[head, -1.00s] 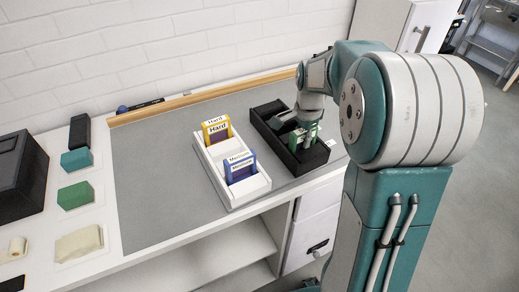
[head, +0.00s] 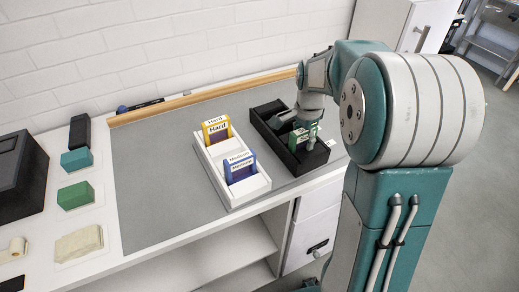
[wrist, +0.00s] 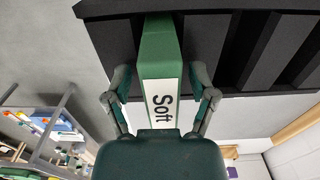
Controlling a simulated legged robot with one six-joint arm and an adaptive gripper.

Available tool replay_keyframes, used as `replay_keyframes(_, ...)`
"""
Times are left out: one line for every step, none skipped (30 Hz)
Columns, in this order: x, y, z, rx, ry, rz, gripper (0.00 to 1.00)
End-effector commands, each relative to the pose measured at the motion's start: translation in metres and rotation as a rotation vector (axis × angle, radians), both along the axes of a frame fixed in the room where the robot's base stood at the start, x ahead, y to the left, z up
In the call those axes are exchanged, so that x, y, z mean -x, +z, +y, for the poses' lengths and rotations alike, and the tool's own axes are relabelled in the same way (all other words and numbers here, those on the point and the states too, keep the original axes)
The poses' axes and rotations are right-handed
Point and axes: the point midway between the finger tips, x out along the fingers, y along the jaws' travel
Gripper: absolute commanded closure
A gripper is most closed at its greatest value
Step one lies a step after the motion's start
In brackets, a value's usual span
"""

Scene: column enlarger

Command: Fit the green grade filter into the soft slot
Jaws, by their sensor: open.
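The green grade filter, labelled "Soft" (wrist: 160,60), stands in the black slotted box (head: 262,128), at its near end in the head view. My gripper (wrist: 160,88) is open around the filter, with one finger on each side and narrow gaps between fingers and filter. In the head view my gripper (head: 309,128) is over the near end of the box and hides part of the filter. The white rack (head: 231,203) stands left of the box. It holds a yellow "Hard" filter (head: 215,128) at the back and a blue "Medium" filter (head: 240,166). The slot in front of the blue filter looks empty.
A grey mat (head: 155,190) covers the worktop, with free room left of the rack. A wooden strip (head: 190,99) runs along the back. Green and teal blocks (head: 76,195), a cloth (head: 79,243) and a dark case (head: 20,180) stand at left.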

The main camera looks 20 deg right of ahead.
Motion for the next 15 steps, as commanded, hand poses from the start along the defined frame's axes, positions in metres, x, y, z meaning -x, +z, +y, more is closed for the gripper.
replay_keyframes(0.0, 0.002, 0.0, 0.0, 0.0, -0.002, 0.27)
replay_keyframes(0.0, 0.003, 0.0, 0.0, 0.0, -0.002, 0.27)
replay_keyframes(0.0, 0.005, 0.0, 0.0, 0.0, -0.002, 0.27)
replay_keyframes(0.0, 0.006, 0.0, 0.0, 0.0, -0.002, 0.27)
replay_keyframes(0.0, 0.007, 0.0, 0.0, 0.0, -0.002, 0.27)
replay_keyframes(0.0, 0.008, 0.0, 0.001, 0.0, -0.001, 0.27)
replay_keyframes(0.0, 0.009, 0.0, 0.001, 0.0, -0.001, 0.27)
replay_keyframes(0.0, 0.01, 0.0, 0.0, 0.0, -0.001, 0.27)
replay_keyframes(0.0, 0.012, 0.0, 0.0, 0.0, -0.001, 0.27)
replay_keyframes(0.0, 0.013, 0.0, 0.0, 0.0, -0.001, 0.27)
replay_keyframes(0.0, 0.014, 0.0, 0.001, 0.0, -0.001, 0.27)
replay_keyframes(0.0, 0.015, 0.0, 0.001, 0.0, -0.001, 0.27)
replay_keyframes(0.0, 0.016, 0.0, 0.001, 0.0, -0.001, 0.27)
replay_keyframes(0.0, 0.017, 0.0, 0.001, 0.0, -0.001, 0.27)
replay_keyframes(0.0, 0.018, 0.0, 0.001, 0.0, -0.001, 0.27)
